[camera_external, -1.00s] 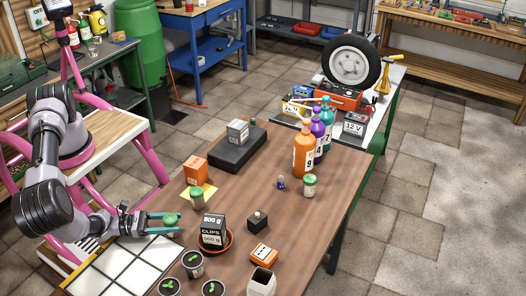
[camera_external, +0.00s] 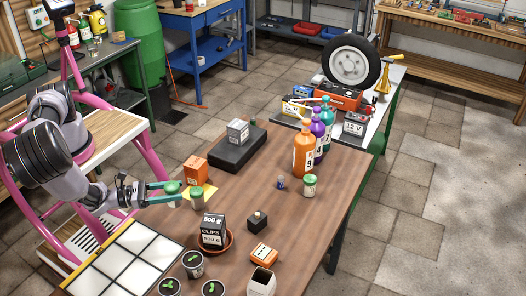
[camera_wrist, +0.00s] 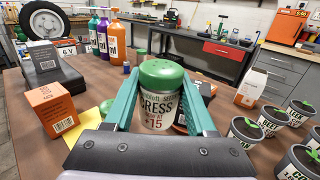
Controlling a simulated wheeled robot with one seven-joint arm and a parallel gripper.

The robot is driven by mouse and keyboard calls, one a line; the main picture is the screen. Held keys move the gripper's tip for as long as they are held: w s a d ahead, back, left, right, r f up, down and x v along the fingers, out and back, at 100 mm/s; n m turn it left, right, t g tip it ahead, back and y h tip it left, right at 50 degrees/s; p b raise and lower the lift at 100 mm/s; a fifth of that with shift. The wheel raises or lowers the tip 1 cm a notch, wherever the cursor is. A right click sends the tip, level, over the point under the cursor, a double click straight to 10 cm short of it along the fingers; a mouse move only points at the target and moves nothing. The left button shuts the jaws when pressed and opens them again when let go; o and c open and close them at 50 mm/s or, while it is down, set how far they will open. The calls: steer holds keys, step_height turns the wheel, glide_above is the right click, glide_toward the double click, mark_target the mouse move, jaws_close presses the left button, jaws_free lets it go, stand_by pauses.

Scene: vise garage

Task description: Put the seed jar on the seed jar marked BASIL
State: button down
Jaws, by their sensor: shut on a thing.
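My gripper (camera_external: 172,194) is shut on a seed jar with a green lid (camera_wrist: 162,75) and a pale label reading CRESS (camera_wrist: 160,108). It holds the jar upright between its two green fingers, near the table's left edge. A third green-lidded jar (camera_external: 309,187) stands farther right, near the orange bottle. No BASIL marking is readable on either. The held jar hides the space behind it in the wrist view.
An orange box (camera_external: 195,170) stands behind the yellow sheet (camera_external: 210,191). A black CLIPS box (camera_external: 213,231) sits in a terracotta dish to the front. Potted seedlings (camera_external: 193,264) and a white-tiled tray (camera_external: 125,255) are nearer. The wood between the middle jars is mostly clear.

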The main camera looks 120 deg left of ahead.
steer(key=a+r+n+g+y, duration=0.3)
steer(key=a+r, duration=0.1)
steer(key=a, duration=0.6)
glide_above(196, 190)
steer(key=shift+g, duration=0.4)
steer(key=shift+f, duration=3.75)
steer(key=shift+c, duration=1.1)
jaws_free()
steer(key=shift+f, duration=0.15)
